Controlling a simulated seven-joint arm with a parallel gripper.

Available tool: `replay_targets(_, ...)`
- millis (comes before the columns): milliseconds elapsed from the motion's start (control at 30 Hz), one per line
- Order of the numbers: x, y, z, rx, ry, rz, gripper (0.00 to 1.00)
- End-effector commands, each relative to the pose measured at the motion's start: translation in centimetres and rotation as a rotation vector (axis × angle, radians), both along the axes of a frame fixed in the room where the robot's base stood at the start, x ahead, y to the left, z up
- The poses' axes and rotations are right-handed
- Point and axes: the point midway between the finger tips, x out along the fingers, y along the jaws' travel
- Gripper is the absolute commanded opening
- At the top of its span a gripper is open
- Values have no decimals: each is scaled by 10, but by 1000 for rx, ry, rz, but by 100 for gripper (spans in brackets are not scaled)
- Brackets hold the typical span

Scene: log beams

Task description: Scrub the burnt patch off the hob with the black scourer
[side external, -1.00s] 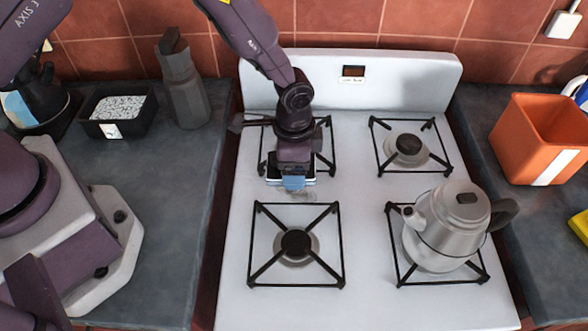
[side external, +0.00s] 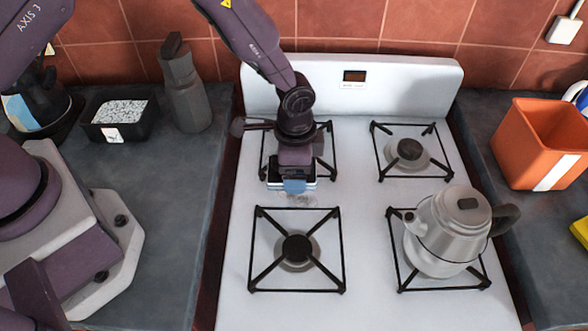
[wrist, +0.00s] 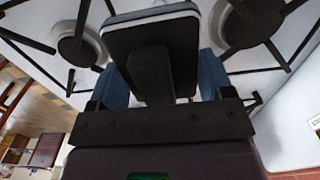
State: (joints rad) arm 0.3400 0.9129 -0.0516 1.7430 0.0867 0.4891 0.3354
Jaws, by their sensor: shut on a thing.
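My gripper (side external: 293,187) has blue fingers and is low over the white hob (side external: 360,200), between the back left and front left burners. In the wrist view my gripper (wrist: 160,75) is shut on the handle of the black scourer (wrist: 150,34), a flat dark block with a pale rim. In the side view the scourer (side external: 310,183) shows only at its edges and seems to be at the hob surface; contact is hard to tell. A faint grey smudge, likely the burnt patch (side external: 300,199), shows just in front of the gripper; some of it may be hidden.
A metal kettle (side external: 446,232) stands on the front right burner. Black pan supports surround the gripper, including the front left one (side external: 297,249). An orange bin (side external: 540,140) is on the right counter. A black tray (side external: 116,118) and grey bottle (side external: 186,95) are on the left counter.

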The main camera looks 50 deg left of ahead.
Motion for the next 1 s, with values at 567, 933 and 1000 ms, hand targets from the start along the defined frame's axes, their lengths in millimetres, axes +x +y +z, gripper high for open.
replay_targets(567,1,-1,-50,8,9,-1,38)
replay_targets(933,1,-1,-54,8,10,0,38)
replay_targets(1000,1,-1,-54,8,10,0,38)
